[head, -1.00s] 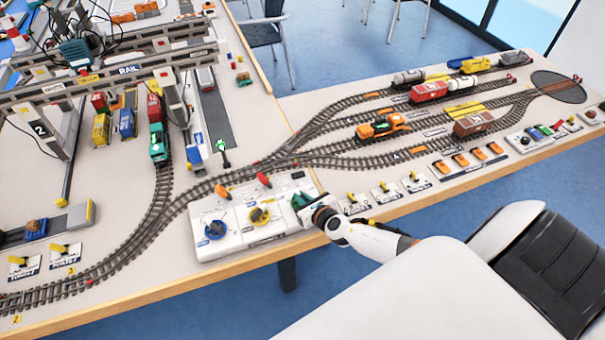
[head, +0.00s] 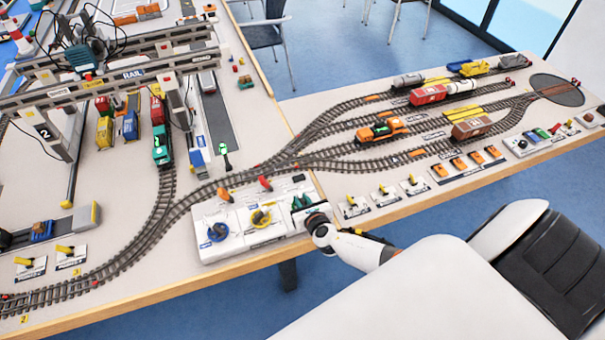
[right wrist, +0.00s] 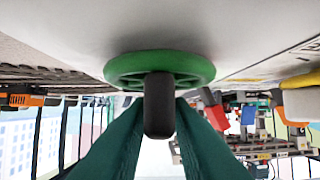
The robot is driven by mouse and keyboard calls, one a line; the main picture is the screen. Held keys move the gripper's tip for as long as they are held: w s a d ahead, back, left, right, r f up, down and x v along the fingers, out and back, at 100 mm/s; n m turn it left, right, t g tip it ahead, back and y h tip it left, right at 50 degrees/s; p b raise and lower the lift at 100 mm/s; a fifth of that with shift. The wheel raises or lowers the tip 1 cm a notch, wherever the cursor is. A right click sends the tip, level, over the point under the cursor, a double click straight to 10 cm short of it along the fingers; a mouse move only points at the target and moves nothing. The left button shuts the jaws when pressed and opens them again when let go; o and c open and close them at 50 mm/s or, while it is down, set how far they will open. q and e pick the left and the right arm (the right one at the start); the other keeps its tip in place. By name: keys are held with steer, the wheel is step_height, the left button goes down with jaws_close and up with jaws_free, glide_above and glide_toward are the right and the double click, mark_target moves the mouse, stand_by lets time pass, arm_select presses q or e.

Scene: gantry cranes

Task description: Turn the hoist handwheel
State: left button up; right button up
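The green handwheel (right wrist: 192,68) with an upright-grip black knob (right wrist: 159,105) fills the middle of the right wrist view. My right gripper (right wrist: 160,112) has its two teal fingers on either side of the knob, against it with no clear gap at the tips. In the head view my right gripper (head: 303,202) is at the right end of the white control box (head: 228,246). There it mostly hides the green wheel. A blue handwheel (head: 217,232) and a yellow handwheel (head: 261,218) sit to its left on the box. My left gripper is out of view.
Orange (head: 225,195) and red (head: 266,184) levers stand behind the wheels. Small yellow switches (head: 382,193) line the table edge to the right. Tracks with trains run behind the box, and the gantry crane (head: 125,72) stands at the back left.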

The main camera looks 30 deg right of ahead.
steer(key=shift+o, duration=1.2)
steer(key=p+v, duration=0.1)
steer(key=v, duration=1.1)
steer(key=b+x, duration=0.8)
steer(key=x, duration=0.1)
steer(key=b+x, duration=0.4)
steer(key=x, duration=0.1)
steer(key=shift+w+r+b, duration=0.2)
steer(key=shift+b, duration=0.15)
steer(key=shift+c, duration=0.4)
